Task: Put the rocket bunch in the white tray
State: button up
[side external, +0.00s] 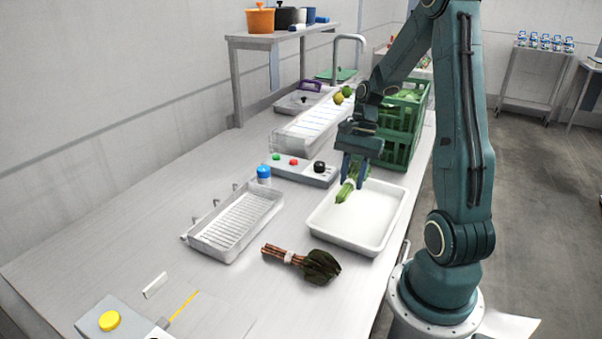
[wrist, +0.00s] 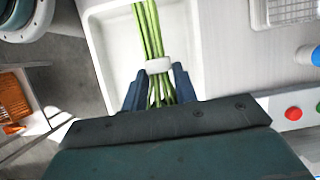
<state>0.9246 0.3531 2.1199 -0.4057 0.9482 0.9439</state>
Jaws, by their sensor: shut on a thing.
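The rocket bunch (side external: 345,194) is light green, with long stems held by a white band. Its stems also show in the wrist view (wrist: 150,32), and its leaf end runs out of that picture. My gripper (side external: 355,174) is shut on the stems close to the band; both fingers show in the wrist view (wrist: 158,88). The white tray (side external: 370,222) is shallow and rectangular, and its inside looks empty. The bunch is over the tray's far left part. I cannot tell whether it touches the tray. The tray also shows in the wrist view (wrist: 108,50).
A bunch with reddish stems and dark leaves (side external: 318,265) lies in front of the tray. A control box (side external: 318,178) and green crates (side external: 400,135) stand behind.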

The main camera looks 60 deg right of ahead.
aim_at(358, 166)
jog(key=shift+f, duration=2.3)
jog(key=shift+f, duration=0.1)
jog(key=shift+f, duration=1.8)
jog(key=shift+f, duration=0.1)
jog(key=o, duration=1.1)
jog(key=v, duration=1.2)
jog(key=shift+d, duration=0.1)
